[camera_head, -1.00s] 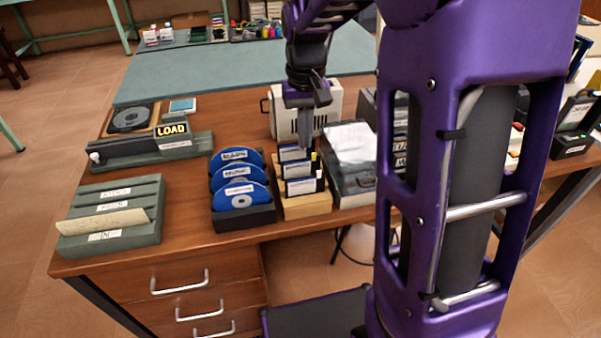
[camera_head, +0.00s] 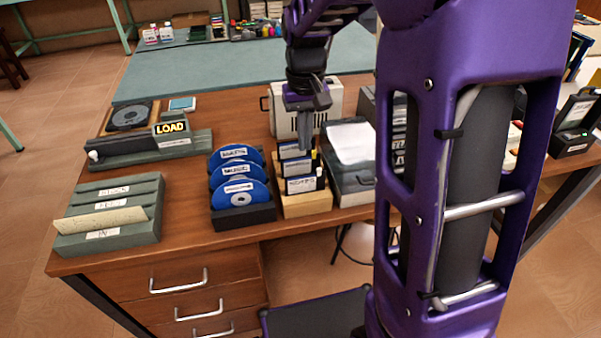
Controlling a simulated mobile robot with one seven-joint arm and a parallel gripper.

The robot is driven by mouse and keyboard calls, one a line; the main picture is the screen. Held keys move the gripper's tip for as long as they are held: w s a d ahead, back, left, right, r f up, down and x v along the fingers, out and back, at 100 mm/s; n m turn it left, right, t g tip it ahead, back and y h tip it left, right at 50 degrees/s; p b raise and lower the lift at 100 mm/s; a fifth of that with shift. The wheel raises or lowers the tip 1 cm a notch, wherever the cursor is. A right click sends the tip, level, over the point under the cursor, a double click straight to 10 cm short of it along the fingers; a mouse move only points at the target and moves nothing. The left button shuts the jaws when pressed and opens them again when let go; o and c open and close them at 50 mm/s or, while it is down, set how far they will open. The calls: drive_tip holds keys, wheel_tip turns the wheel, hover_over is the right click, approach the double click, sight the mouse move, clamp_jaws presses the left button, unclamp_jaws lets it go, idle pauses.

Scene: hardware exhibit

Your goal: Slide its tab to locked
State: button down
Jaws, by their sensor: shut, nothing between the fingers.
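Several blue floppy-type disks with white labels (camera_head: 301,185) stand in a wooden rack (camera_head: 305,204) near the desk's front edge. Small coloured tabs, one yellowish and others pale, show at their right ends; their positions are too small to read. My gripper (camera_head: 305,145) points down over the rear of the rack, with its fingers shut and empty. Its tips are close to the rearmost disk; I cannot tell whether they touch it. The fingers hide part of the rack's back.
A black holder of round blue discs (camera_head: 240,193) stands left of the rack. A clear-lidded box (camera_head: 350,160) is close on its right, and a beige device (camera_head: 327,105) is behind. A green-grey slotted tray (camera_head: 110,212) and a LOAD sign (camera_head: 171,127) are farther left.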

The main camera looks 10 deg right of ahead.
drive_tip(key=shift+f+b, duration=0.4)
drive_tip(key=shift+f, duration=0.35)
drive_tip(key=shift+d, duration=1)
idle(0.5)
drive_tip(key=shift+a+p, duration=0.25)
drive_tip(key=shift+p, duration=0.05)
wheel_tip(320, 180, up, 7)
drive_tip(key=p, duration=0.6)
idle(0.5)
